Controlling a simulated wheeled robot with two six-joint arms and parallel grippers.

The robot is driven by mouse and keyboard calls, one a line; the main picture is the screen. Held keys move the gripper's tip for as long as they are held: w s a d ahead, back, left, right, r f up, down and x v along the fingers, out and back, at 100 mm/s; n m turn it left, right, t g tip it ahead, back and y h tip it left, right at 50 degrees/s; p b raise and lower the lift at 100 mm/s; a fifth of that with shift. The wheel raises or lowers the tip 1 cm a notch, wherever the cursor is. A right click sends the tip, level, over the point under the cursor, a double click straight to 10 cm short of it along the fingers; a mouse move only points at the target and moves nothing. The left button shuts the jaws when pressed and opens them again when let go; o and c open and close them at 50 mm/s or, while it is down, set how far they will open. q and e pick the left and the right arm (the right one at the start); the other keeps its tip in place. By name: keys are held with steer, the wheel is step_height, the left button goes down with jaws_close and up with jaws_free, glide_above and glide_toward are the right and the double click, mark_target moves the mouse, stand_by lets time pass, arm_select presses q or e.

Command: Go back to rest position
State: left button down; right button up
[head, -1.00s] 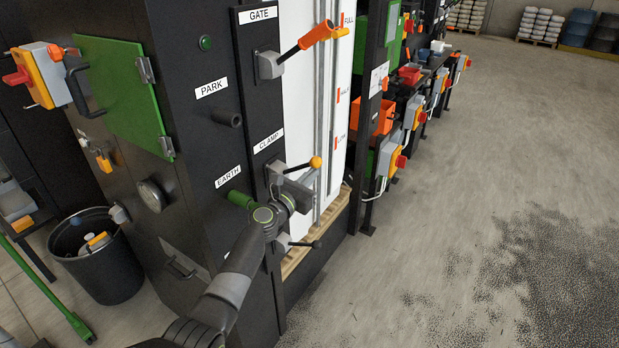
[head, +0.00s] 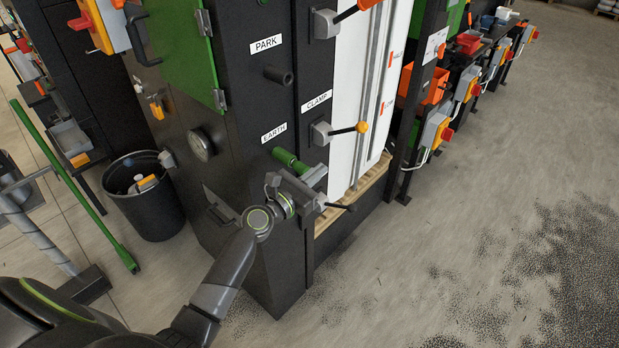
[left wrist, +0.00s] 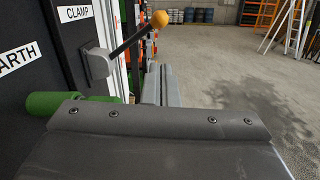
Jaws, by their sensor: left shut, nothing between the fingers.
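My left gripper (head: 316,176) is shut and empty at the end of my arm, in front of the dark machine (head: 235,100) near its corner. In the head view it overlaps the area just below and right of the green EARTH handle (head: 290,160); I cannot tell whether it touches anything. In the left wrist view its fingers (left wrist: 166,86) are together, pointing ahead past the machine's front. The CLAMP lever (head: 345,130), with a yellow ball, is above the gripper; it also shows in the left wrist view (left wrist: 132,38). My right gripper is not in view.
A black bin (head: 150,205) and a green pole (head: 75,185) are on the left. Red and orange trays and switch boxes (head: 437,130) line the right side. The floor at right (head: 480,230) is open, with scattered dark granules.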

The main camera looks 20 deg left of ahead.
arm_select(q)
steer(key=s+a+f+m+g+y+b, duration=0.25)
steer(key=s+f+m, duration=0.3)
steer(key=f, duration=0.85)
steer(key=s+a+f+m+g+y+b, duration=0.1)
steer(key=s+a+f+m+g, duration=0.25)
steer(key=s+f, duration=0.65)
steer(key=s+a+f+m+g+y+b, duration=0.25)
steer(key=f+m, duration=0.25)
steer(key=f, duration=1.2)
steer(key=s+f+m+g+b, duration=0.1)
steer(key=s+f+m, duration=0.4)
steer(key=s, duration=0.7)
steer(key=s+f+m+g+y+b, duration=0.1)
steer(key=s+f+m+g, duration=0.3)
steer(key=s, duration=0.7)
steer(key=s+f+m+g+b, duration=0.1)
steer(key=s+f+m+g, duration=0.2)
steer(key=s+f+m, duration=0.4)
steer(key=s+f, duration=0.4)
steer(key=s, duration=0.1)
steer(key=shift+s+a+f+m, duration=0.2)
steer(key=shift+s+a+m, duration=0.1)
steer(key=shift+s+a, duration=0.05)
